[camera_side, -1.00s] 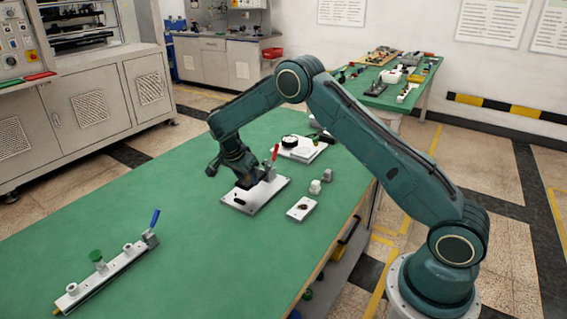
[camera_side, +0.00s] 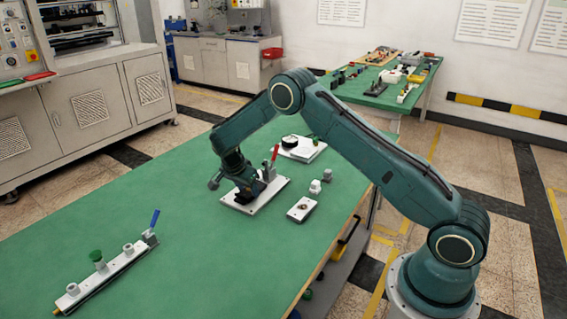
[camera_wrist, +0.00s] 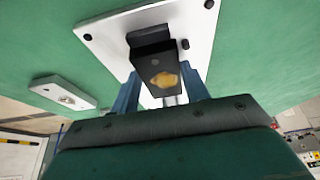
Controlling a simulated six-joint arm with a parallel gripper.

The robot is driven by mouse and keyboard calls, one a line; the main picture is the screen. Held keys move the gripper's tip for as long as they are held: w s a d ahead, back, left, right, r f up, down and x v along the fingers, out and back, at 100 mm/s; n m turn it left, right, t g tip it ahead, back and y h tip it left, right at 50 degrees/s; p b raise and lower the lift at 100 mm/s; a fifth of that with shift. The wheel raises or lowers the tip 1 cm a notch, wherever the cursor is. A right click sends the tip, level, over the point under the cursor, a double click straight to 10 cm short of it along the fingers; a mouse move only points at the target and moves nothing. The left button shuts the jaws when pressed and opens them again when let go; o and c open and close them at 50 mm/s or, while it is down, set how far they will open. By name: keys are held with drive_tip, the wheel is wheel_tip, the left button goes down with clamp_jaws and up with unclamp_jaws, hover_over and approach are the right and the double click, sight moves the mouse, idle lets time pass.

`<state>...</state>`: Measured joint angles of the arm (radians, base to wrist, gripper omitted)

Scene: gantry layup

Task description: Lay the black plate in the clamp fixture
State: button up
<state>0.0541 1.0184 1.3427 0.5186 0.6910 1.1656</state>
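The clamp fixture has a white base (camera_side: 262,203), a grey clamp and an upright red lever (camera_side: 275,154). It also fills the upper middle of the wrist view (camera_wrist: 105,38), with a dark pad or slot. The black plate (camera_wrist: 154,60), with a yellowish patch on its face, sits between my gripper's two blue fingers. My gripper (camera_wrist: 160,80) appears shut on it, with a finger against each side. In the side view my gripper (camera_side: 250,191) is low over the fixture base. Whether the plate touches the base is unclear.
A small white block with a dark mark (camera_side: 302,209) lies right of the fixture, with small knobs (camera_side: 315,187) behind it. A white board with a black round part (camera_side: 300,148) is behind. A rail with a blue lever (camera_side: 105,273) lies front left. The green table between is clear.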

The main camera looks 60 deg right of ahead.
drive_tip(key=o, duration=0.4)
drive_tip(key=shift+r, duration=0.15)
drive_tip(key=v, duration=1.2)
idle(0.4)
